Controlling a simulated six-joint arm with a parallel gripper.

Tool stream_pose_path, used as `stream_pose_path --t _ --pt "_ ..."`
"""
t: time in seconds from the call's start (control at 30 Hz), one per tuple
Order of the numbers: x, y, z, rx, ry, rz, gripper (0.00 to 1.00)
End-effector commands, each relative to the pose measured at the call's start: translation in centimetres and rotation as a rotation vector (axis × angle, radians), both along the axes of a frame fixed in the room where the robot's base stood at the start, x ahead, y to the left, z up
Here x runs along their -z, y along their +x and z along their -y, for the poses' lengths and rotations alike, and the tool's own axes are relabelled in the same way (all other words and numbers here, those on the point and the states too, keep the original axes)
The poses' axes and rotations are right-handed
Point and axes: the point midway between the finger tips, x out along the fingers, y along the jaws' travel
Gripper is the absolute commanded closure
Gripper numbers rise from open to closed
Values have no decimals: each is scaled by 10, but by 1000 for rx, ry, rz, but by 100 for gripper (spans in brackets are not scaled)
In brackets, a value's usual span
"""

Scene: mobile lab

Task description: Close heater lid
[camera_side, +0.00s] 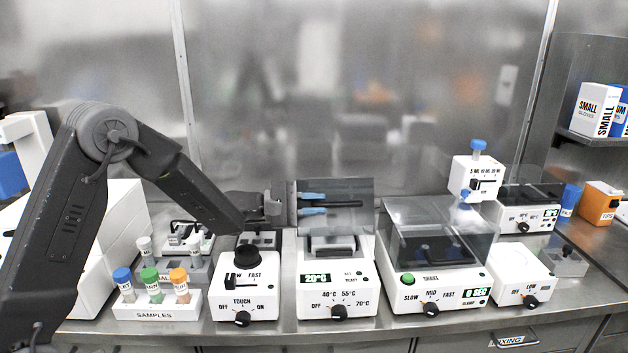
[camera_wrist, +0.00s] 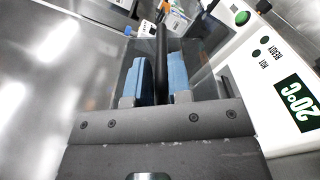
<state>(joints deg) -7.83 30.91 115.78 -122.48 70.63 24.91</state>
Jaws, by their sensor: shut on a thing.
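The heater (camera_side: 337,283) is a white box with a green 20°C display and a dial, in the middle of the bench in the side view. Its clear, dark-tinted lid (camera_side: 350,186) stands raised, close to upright, above the box. A black handle bar (camera_side: 346,204) runs across the lid. My gripper (camera_side: 313,203) reaches it from the left, with its blue fingertips on either side of the bar. In the wrist view, my gripper (camera_wrist: 160,62) is shut on the black handle (camera_wrist: 161,50), and the heater's display (camera_wrist: 294,106) shows at right.
A shaker (camera_side: 430,283) with a clear cover stands right of the heater. A touch mixer (camera_side: 246,298) with a black top stands left, below my forearm. A sample rack (camera_side: 156,305) with capped tubes is farther left. A metal wall (camera_side: 420,60) rises behind.

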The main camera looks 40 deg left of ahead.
Motion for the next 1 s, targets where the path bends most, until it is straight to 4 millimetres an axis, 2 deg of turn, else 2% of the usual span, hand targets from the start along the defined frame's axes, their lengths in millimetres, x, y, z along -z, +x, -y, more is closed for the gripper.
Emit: stream_pose_path --t 0.03,0.2,0.5,0.7,1.0 --pt "10 -7 8 8 24 21 100" --pt "37 -21 23 7 128 123 100" --pt "75 -35 36 6 265 259 100" --pt "88 -39 40 4 314 309 100" --pt "96 -40 42 6 336 324 100"
